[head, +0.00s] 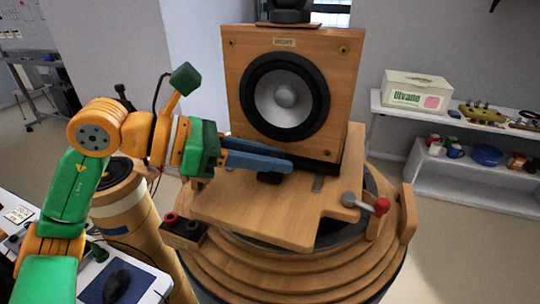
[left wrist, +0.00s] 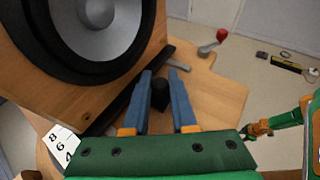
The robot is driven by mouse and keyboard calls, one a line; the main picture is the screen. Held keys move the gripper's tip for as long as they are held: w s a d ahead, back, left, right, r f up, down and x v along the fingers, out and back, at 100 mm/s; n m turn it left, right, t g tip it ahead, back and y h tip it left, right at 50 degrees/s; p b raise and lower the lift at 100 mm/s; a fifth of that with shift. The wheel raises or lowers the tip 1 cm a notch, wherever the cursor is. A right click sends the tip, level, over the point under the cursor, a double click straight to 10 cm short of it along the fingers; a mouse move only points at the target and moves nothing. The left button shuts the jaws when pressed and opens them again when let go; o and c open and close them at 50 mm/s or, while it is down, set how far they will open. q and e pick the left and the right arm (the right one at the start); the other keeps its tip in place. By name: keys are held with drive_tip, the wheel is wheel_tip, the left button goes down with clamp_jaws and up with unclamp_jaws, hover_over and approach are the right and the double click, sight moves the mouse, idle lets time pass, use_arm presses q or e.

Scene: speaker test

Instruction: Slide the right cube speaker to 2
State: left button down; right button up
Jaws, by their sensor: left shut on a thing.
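The right cube speaker (head: 310,55) is a wooden box with a black-ringed grey cone and a small label on top. It stands upright on a wooden board (head: 260,212) over a round stepped stand. My left gripper (head: 288,163) has its blue fingers in front of the speaker's base. In the left wrist view the fingers are shut on a black knob (left wrist: 160,94) at the speaker's foot. A white number card (left wrist: 62,144) with 8, 6 and 4 lies left of the gripper. My right gripper (left wrist: 252,131) shows small at the right; its jaws are unclear.
A lever with a red ball (head: 381,205) stands at the board's right. Red and black terminals (head: 182,228) sit at its left. A shelf (head: 455,118) with a box stands at the right. A desk with a black mouse (head: 117,286) is at the lower left.

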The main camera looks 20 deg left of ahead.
use_arm(q)
drive_tip(key=shift+r, duration=0.1)
use_arm(e)
drive_tip(key=shift+d, duration=0.1)
idle(0.5)
use_arm(q)
drive_tip(key=shift+s+f+b, duration=0.2)
drive_tip(key=shift+s+b, duration=0.05)
drive_tip(key=shift+b, duration=0.1)
drive_tip(key=shift+s+r, duration=0.15)
drive_tip(key=shift+s, duration=0.25)
drive_tip(key=c, duration=1)
unclamp_jaws()
use_arm(e)
drive_tip(key=shift+s+f, duration=0.2)
drive_tip(key=shift+s, duration=0.15)
